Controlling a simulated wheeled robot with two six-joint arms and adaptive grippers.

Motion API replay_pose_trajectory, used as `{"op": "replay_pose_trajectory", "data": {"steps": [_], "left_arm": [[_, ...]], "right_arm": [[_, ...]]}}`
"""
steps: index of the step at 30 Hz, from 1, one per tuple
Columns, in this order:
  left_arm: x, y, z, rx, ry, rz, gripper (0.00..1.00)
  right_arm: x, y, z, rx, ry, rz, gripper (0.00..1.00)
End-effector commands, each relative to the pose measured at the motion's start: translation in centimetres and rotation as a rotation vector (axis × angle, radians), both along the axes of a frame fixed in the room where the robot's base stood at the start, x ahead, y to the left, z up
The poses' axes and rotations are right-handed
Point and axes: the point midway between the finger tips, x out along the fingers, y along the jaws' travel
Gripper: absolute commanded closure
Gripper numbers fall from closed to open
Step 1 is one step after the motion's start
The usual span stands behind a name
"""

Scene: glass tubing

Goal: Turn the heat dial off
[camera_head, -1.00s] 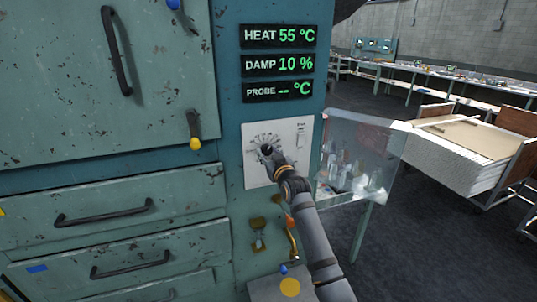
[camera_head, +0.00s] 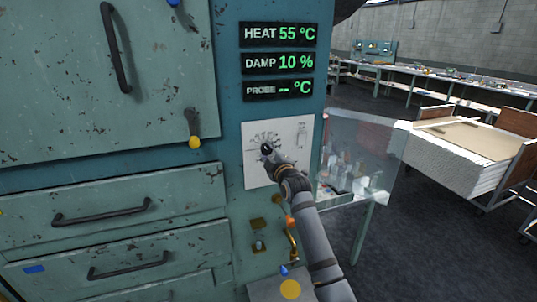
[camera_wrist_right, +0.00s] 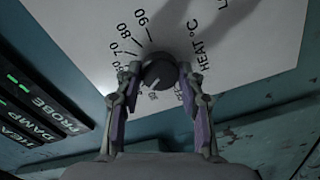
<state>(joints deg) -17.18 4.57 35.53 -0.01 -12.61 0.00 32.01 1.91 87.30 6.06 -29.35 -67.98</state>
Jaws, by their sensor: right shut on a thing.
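The heat dial is a dark round knob (camera_wrist_right: 159,72) on a white panel (camera_head: 256,177) with a printed temperature scale around it. In the wrist view the numbers 70, 80 and 90 and the words HEAT °C show beside it. My right gripper (camera_head: 268,151) is at the dial, and in the wrist view its two fingers (camera_wrist_right: 158,82) are closed on either side of the knob. The dial's pointer is hard to make out. The HEAT display (camera_head: 280,34) reads 55 °C. My left gripper is not in view.
DAMP (camera_head: 279,63) reads 10 % and PROBE (camera_head: 279,89) shows dashes. Drawers and a door with black handles are on the left. A clear-sided table (camera_head: 360,185) with glassware stands right of the cabinet.

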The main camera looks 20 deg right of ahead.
Motion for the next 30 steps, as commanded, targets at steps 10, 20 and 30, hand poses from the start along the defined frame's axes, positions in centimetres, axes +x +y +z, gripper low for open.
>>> {"op": "replay_pose_trajectory", "data": {"steps": [10,20,30], "left_arm": [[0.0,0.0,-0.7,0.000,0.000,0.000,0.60],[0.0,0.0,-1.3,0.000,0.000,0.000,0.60],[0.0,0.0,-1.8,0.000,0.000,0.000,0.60]], "right_arm": [[0.0,0.0,-0.2,-0.327,-0.010,0.000,0.93],[0.0,0.0,-0.3,-0.640,-0.020,0.001,0.93],[0.0,0.0,-0.3,-0.924,-0.029,0.001,0.93]]}}
